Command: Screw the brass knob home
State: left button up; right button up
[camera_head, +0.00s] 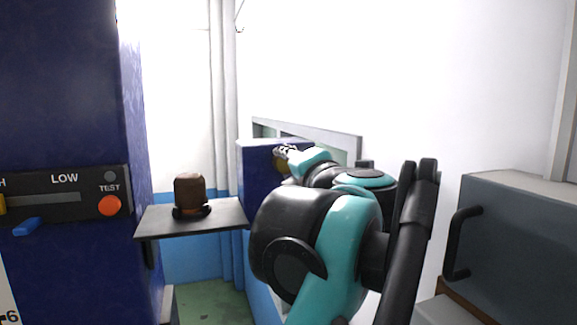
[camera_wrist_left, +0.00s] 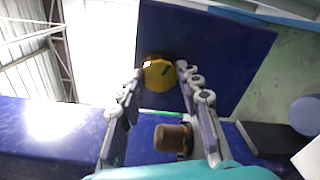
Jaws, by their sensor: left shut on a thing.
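The round brass knob (camera_wrist_left: 158,74) sits against a dark blue panel (camera_wrist_left: 215,50) in the left wrist view, with a dark slot mark on its face. My left gripper (camera_wrist_left: 160,72) has a finger on each side of the knob and is shut on it. In the head view the left gripper (camera_head: 281,156) is at the blue panel (camera_head: 257,175), right of centre, and the brass knob (camera_head: 281,164) is mostly hidden behind it. How far the knob is screwed in cannot be told. My right gripper is not in view.
A brown domed object (camera_head: 189,192) stands on a grey shelf (camera_head: 190,217) left of the arm. A blue cabinet (camera_head: 60,100) with a slider and orange button (camera_head: 109,205) is at far left. A grey box with a black handle (camera_head: 462,245) is at right.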

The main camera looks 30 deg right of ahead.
pick_arm(q)
jog(key=shift+n+t+h, duration=0.3)
jog(key=shift+n+h, duration=0.1)
jog(key=shift+n, duration=16.7)
jog(key=o, duration=1.2)
jog(key=shift+d, duration=0.1)
jog(key=shift+c, duration=0.2)
